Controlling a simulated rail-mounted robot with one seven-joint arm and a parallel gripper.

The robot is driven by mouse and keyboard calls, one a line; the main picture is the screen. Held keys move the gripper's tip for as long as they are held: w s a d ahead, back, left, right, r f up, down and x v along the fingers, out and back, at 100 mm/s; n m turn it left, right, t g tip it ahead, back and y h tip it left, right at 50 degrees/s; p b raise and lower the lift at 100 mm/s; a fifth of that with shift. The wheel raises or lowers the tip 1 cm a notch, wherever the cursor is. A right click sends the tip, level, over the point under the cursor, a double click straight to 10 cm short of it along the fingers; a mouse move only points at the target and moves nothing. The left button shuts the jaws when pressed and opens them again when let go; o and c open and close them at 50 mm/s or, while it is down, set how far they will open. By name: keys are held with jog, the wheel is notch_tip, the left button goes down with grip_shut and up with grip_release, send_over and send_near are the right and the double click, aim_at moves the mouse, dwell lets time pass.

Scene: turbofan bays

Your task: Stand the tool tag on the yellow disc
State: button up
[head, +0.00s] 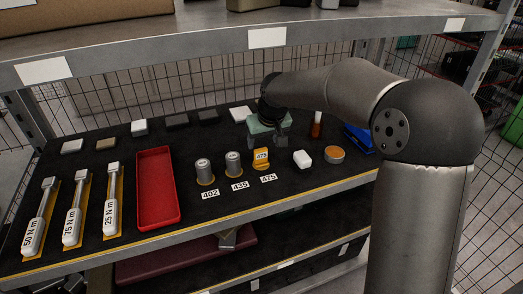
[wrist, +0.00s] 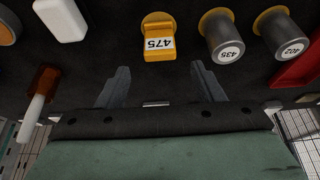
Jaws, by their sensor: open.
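The yellow tool tag (head: 261,155) bears a white label reading 475 and is in the row with the two grey cylinders. In the wrist view the tag (wrist: 159,48) is ahead of the gap between my fingers. The yellow disc (wrist: 157,18) shows partly beside the tag, which hides the rest; I cannot tell whether the tag rests on it or only overlaps it in view. My gripper (wrist: 162,84) is open and empty, its fingers apart from the tag. In the head view it is behind the row, its fingertips partly hidden.
Grey cylinders 402 (head: 203,171) and 435 (head: 233,164) stand on yellow discs left of the tag. A white block (head: 302,159), an orange-topped round tin (head: 334,154) and an amber bottle (head: 316,125) are to the right. A red tray (head: 157,188) lies left. An upper shelf (head: 205,38) overhangs.

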jog(key=s+d+f+m+g, duration=0.1)
jog(key=s+d, duration=0.4)
jog(key=s, duration=0.6)
jog(key=s+d+f+m+g+h, duration=0.1)
jog(key=s+d, duration=0.5)
jog(key=s, duration=0.6)
jog(key=s+d+f+m+g, duration=0.1)
jog(key=s+d, duration=0.5)
jog(key=s, duration=0.6)
jog(key=shift+f+m+h, duration=0.4)
jog(key=shift+f+m, duration=0.15)
jog(key=shift+m, duration=0.25)
